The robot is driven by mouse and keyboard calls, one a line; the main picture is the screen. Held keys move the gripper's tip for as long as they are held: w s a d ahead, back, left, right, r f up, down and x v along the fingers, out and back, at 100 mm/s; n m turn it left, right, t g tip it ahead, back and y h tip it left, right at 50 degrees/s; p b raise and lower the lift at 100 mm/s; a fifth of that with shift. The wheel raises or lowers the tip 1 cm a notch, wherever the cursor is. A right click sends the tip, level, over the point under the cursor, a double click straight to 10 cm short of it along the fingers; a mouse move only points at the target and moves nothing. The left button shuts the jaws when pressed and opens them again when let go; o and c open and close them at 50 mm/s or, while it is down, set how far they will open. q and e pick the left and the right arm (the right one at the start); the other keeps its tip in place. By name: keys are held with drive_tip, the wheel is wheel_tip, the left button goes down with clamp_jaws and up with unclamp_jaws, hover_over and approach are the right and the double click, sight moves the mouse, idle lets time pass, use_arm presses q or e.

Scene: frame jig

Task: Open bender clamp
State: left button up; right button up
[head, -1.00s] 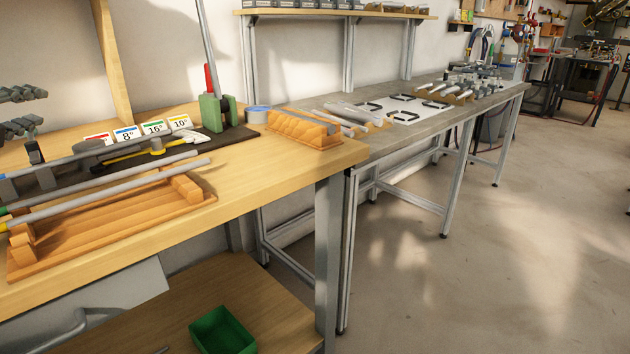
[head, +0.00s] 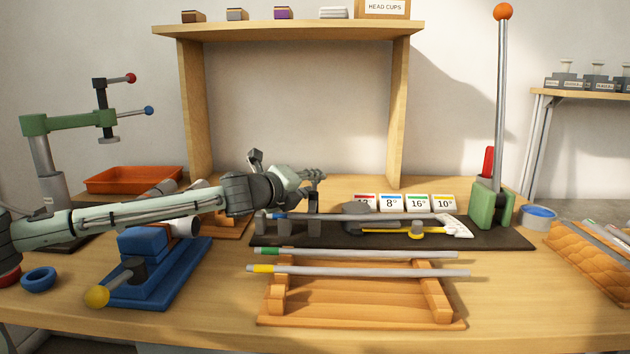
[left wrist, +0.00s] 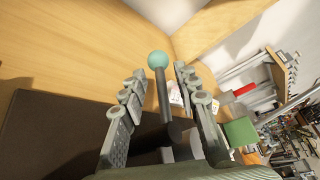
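The tube bender is on a dark base (head: 500,236), with a tube (head: 360,217) lying along it and a round grey die (head: 365,208) near its middle. My left gripper (head: 316,175) reaches in from the left above the base's left part. In the left wrist view, a dark clamp lever with a teal ball knob (left wrist: 158,59) stands between the two fingers of my left gripper (left wrist: 160,75). The fingers are open, with visible gaps on both sides of the lever. In the head view the gripper hides the lever. My right gripper is not in view.
A green block (head: 490,207) with a tall orange-knobbed lever stands at the base's right end. A wooden rack (head: 350,312) with two tubes is in front. A blue device (head: 150,275) and a green-armed press (head: 68,123) stand left. A wooden shelf (head: 290,30) is behind.

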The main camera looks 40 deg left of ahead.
use_arm(q)
drive_tip(key=shift+x, duration=0.95)
drive_tip(key=shift+c, duration=0.6)
clamp_jaws()
